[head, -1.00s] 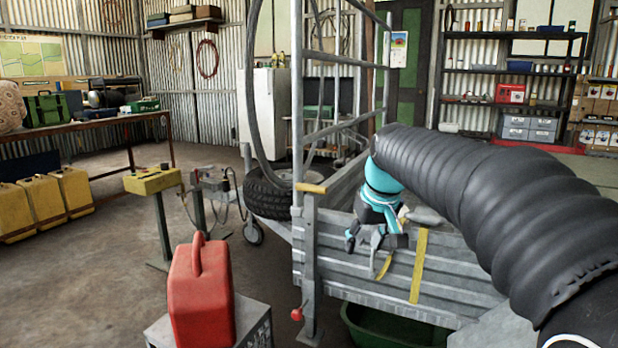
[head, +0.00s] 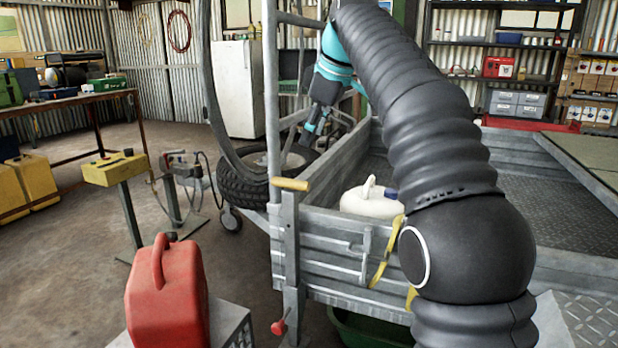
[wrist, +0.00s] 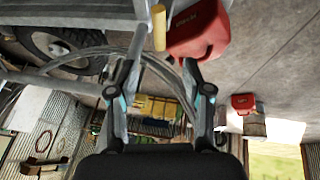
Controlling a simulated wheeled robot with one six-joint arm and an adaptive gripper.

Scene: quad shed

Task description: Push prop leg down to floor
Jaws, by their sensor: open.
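The prop leg (head: 290,245) is an upright grey post at the near left corner of the metal trailer (head: 330,232). It has a yellow grip (head: 290,184) on top and a red knob (head: 279,328) low down. Its foot is cut off by the lower picture edge. My gripper (head: 312,132) is raised above the trailer's left side, beyond and above the yellow grip, apart from it. In the wrist view my open, empty gripper (wrist: 157,85) has its fingers spread, and the yellow grip (wrist: 158,28) shows past the fingertips.
A red fuel can (head: 168,300) stands on a crate (head: 235,325) left of the leg. A yellow-topped stand (head: 115,168) is farther left. A white container (head: 372,203) sits in the trailer. A spare tyre (head: 245,185) and upright rails (head: 272,90) are close behind the leg.

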